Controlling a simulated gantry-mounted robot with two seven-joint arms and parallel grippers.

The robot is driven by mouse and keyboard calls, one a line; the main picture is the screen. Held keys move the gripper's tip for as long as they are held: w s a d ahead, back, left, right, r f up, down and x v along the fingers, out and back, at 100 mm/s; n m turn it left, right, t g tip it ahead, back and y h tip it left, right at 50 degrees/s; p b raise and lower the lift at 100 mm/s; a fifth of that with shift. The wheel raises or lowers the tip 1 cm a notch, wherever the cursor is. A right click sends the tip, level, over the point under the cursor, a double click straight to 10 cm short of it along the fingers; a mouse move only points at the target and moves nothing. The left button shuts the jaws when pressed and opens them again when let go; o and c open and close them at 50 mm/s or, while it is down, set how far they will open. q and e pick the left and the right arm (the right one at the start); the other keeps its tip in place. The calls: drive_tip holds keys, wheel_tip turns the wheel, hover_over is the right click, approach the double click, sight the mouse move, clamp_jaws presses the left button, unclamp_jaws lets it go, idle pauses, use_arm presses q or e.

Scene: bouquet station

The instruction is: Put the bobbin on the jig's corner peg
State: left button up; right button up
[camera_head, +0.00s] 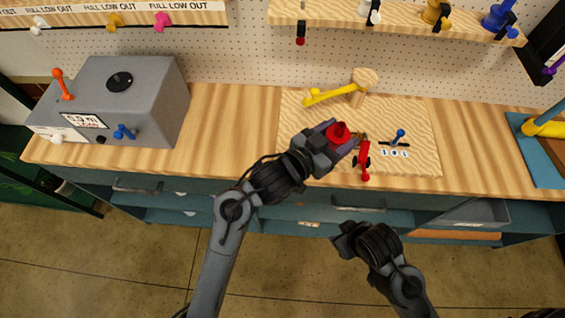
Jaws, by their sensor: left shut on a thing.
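My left gripper (337,147) is shut on a round red bobbin (338,131) with a raised red middle, held over the front left part of the jig. The jig is a pale wooden board (425,120) on the bench. It carries a yellow lever (330,95) beside a wooden post (363,80), a red lever (364,160) and a blue knob (400,134). I cannot make out the corner peg; my gripper and the bobbin hide part of the board. My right gripper (345,240) is in front of the bench, away from the jig, its jaws unclear.
A grey machine box (150,85) with orange and blue levers stands on the left of the bench. A blue tray (535,155) lies at the right end. A shelf (395,22) with coloured spouts runs above. The bench (230,115) is bare between the box and the jig.

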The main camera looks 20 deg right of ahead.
use_arm(q)
drive_tip(key=shift+f, duration=0.65)
drive_tip(key=w+a+f+b, duration=0.1)
drive_tip(key=w+a+f, duration=0.2)
drive_tip(key=w+a, duration=0.1)
drive_tip(key=w+a+f+b, duration=0.1)
drive_tip(key=w+a+f, duration=0.3)
drive_tip(key=shift+f, duration=0.15)
drive_tip(key=shift+a+f+b, duration=0.1)
drive_tip(key=shift+f+b, duration=0.45)
drive_tip(key=shift+f, duration=1.5)
drive_tip(key=shift+f, duration=0.1)
drive_tip(key=o, duration=1.1)
drive_tip(key=shift+c, duration=0.2)
